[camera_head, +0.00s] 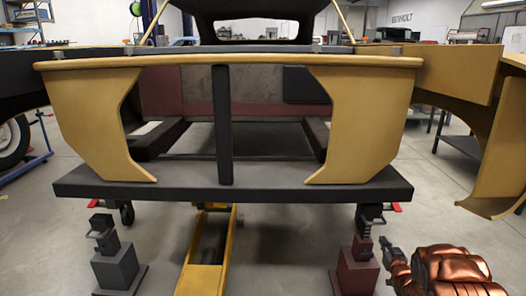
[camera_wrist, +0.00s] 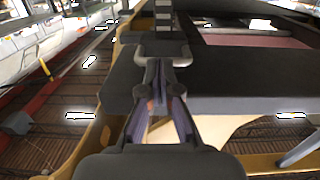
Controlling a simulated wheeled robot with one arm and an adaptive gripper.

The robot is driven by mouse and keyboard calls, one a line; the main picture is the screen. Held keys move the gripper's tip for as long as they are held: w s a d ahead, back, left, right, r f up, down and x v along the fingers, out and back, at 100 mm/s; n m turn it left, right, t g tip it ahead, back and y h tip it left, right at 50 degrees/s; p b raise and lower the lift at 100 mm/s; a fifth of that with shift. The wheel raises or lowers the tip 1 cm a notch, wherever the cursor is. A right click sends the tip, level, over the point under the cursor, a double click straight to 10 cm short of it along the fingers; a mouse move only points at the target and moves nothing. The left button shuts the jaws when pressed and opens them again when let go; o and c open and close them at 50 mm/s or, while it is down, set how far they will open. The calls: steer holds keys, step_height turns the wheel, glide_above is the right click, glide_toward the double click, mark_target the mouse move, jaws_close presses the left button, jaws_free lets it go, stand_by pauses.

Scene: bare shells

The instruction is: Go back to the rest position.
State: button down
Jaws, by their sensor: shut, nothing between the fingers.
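My gripper (camera_head: 384,241) is low at the right in the head view, at the end of my copper-coloured arm (camera_head: 447,272). It is shut and empty. It is close to the dark red stand (camera_head: 357,272) under the right front of the vehicle shell; I cannot tell whether they touch. In the wrist view my gripper (camera_wrist: 158,75) points up the middle with its fingers together. A dark grey beam (camera_wrist: 240,92) lies across the view beyond the fingers.
The ochre vehicle shell (camera_head: 360,120) stands on a dark front beam (camera_head: 230,190). A yellow floor jack (camera_head: 208,265) and a grey stand (camera_head: 116,265) are under it. A fallen-open ochre panel (camera_head: 500,140) hangs at the right. Floor shows between the supports.

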steer(key=s+a+r+m+g+h+p, duration=0.1)
steer(key=s+a+r+g+p, duration=0.25)
steer(key=r, duration=0.65)
steer(key=s+r+g+h+p, duration=0.1)
steer(key=s+r+g+p, duration=0.25)
steer(key=r+p, duration=0.5)
steer(key=s+a+r+m+g+h+p, duration=0.15)
steer(key=s+r+p, duration=0.3)
steer(key=r, duration=0.65)
steer(key=s+a+r+n+g+y+p, duration=0.1)
steer(key=s+a+r+g+p, duration=0.2)
steer(key=s, duration=1.1)
steer(key=s+a+r+n+g+y+p, duration=0.1)
steer(key=s+a+r+g+p, duration=0.3)
steer(key=s+a+r+p, duration=0.5)
steer(key=s+a+r+n+g+y+p, duration=0.1)
steer(key=s+a+r+g+y+p, duration=0.2)
steer(key=s+a+r, duration=1)
steer(key=s+a+p, duration=0.2)
steer(key=s+a, duration=0.1)
steer(key=s, duration=0.4)
steer(key=shift+s+a+g+p, duration=0.2)
steer(key=shift+s+g+p, duration=0.15)
steer(key=shift+s+p, duration=0.05)
